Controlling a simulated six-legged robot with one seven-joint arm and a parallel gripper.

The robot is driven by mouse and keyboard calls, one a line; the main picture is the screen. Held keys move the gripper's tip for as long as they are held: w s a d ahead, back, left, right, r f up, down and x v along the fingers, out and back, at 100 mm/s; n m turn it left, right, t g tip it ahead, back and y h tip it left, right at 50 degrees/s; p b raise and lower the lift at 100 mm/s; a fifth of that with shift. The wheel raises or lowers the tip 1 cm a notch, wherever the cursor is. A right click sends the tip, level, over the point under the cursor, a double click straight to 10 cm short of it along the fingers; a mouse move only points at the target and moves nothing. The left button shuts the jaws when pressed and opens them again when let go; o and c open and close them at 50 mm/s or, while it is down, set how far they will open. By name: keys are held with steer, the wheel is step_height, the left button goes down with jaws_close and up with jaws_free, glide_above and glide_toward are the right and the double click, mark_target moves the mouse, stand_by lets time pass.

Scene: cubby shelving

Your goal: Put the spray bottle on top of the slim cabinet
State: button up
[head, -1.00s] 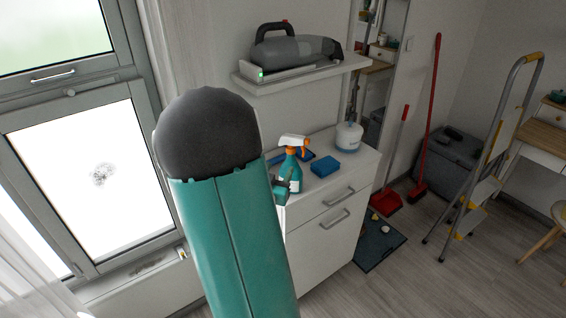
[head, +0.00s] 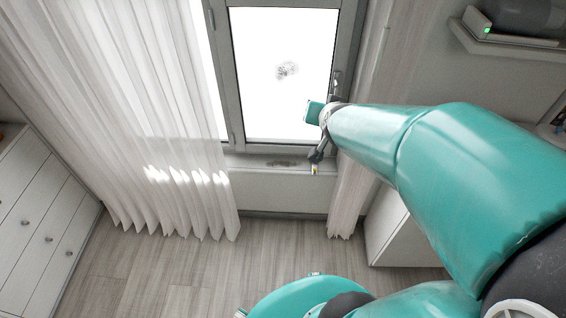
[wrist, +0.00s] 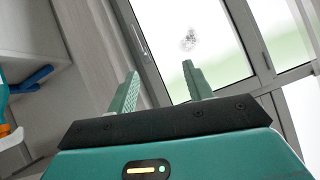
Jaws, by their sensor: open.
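My gripper (wrist: 161,84) is open in the wrist view, with nothing between its two teal fingers. It points toward the window. At the left edge of the wrist view is a cut-off teal, orange and white piece that looks like the spray bottle (wrist: 3,104), apart from the fingers. The head view does not show the bottle now. A white cabinet with round knobs (head: 38,235) stands at the left edge of the head view; I cannot tell whether it is the slim cabinet. Its top is mostly out of view.
A white low cabinet (head: 391,232) is partly hidden behind my arm. A wall shelf (head: 497,38) holds a grey appliance at upper right. A window (head: 285,75) and white curtains (head: 150,110) fill the back. The wood floor (head: 160,262) is clear at lower left.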

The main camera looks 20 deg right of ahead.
steer(key=s+a+r+n+g+y, duration=0.2)
steer(key=s+a+n, duration=0.1)
steer(key=s+a, duration=0.4)
steer(key=s+a+r+n+g+y, duration=0.2)
steer(key=s+a+n, duration=0.2)
steer(key=s+a, duration=0.4)
steer(key=shift+a+g, duration=0.4)
steer(key=shift+a, duration=0.7)
steer(key=shift+r, duration=0.1)
steer(key=c, duration=0.3)
steer(key=shift+d, duration=0.15)
